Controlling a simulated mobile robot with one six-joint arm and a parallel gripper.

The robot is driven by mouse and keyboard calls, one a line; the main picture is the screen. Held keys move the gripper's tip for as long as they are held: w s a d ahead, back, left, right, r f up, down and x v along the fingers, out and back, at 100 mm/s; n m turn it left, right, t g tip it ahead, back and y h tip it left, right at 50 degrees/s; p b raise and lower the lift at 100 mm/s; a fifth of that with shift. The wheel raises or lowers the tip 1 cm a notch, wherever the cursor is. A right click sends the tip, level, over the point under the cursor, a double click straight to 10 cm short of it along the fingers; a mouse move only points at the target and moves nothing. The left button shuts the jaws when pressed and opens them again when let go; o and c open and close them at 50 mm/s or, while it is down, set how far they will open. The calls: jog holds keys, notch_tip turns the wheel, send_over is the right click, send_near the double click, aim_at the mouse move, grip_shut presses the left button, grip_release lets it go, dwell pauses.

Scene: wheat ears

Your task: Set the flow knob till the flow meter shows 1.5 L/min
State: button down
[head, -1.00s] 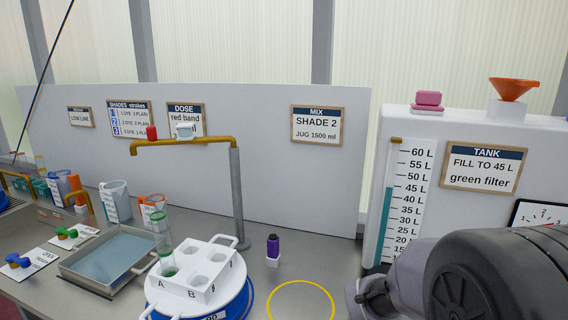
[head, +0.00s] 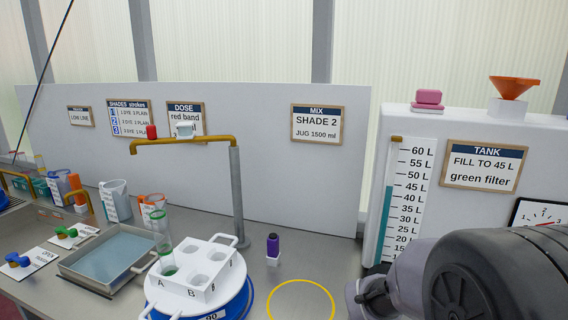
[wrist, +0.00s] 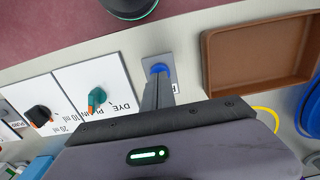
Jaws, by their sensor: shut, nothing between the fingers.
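A blue knob (wrist: 159,69) on a small grey plate (wrist: 170,66) shows in the wrist view, just beyond my fingertips. Part of its label is hidden, so I cannot read its name. My gripper (wrist: 158,88) is shut and empty, with its fingertips pointing at the blue knob. I cannot tell whether they touch it. In the head view, a white dial (head: 541,213) with the numbers 1, 2 and 3 stands at the right edge. A bit of red needle shows, but my arm and the frame edge cover part of the dial, so its reading is unclear.
In the wrist view, a green knob (wrist: 96,97) and a black knob (wrist: 39,116) sit on white plates at left. A brown tray (wrist: 205,65) lies at right. In the head view, a white tank (head: 400,125) with a level scale stands behind my arm.

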jog(key=shift+f+b, duration=0.75)
jog(key=shift+f, duration=0.2)
dwell(1.1)
notch_tip(320, 180, up, 7)
jog(key=p, duration=0.6)
jog(key=shift+r, duration=0.2)
jog(key=shift+f, duration=0.2)
